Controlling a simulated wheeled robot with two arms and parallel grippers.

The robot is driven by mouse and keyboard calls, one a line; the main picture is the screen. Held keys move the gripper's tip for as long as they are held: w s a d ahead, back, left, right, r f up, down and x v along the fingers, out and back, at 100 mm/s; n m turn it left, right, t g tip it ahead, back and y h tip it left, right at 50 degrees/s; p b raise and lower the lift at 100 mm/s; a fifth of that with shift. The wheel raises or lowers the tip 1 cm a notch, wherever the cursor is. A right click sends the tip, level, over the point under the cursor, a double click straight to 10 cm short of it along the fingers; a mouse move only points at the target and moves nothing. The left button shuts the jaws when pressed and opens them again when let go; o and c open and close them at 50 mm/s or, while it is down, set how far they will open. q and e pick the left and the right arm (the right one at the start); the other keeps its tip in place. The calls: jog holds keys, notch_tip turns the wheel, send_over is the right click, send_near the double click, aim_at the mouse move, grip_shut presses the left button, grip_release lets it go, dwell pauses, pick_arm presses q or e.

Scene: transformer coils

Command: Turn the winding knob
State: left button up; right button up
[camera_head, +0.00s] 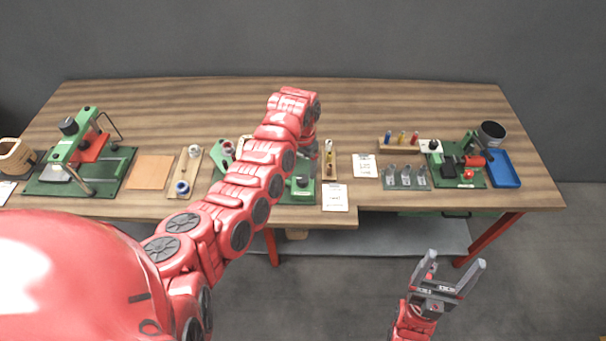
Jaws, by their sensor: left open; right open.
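A green machine (299,192) stands at the middle front of the table, with a small dark round part (303,181) on it that looks like a knob. I cannot tell for sure that this is the winding knob. My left arm reaches across the machine and hides much of it. My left gripper (311,154) points down over the machine, open and mostly hidden by the arm's end. I cannot tell whether it touches the knob. My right gripper (451,270) is open and empty, in front of the table, well away from the machine.
On the wooden table (400,105), a green press (66,150) stands left, beside an orange pad (151,172) and a wooden tray (181,160). Right are a block with coloured pieces (398,146), a green fixture board (458,180), a blue tray (504,170) and a dark cup (491,134). The back is clear.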

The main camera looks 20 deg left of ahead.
pick_arm(q)
notch_tip(320, 180, up, 6)
jog(key=b, duration=0.2)
notch_tip(320, 180, up, 5)
send_over(303, 177)
jog(key=shift+s+d+r, duration=0.1)
jog(key=shift+s+r, duration=0.05)
jog(key=shift+r, duration=0.25)
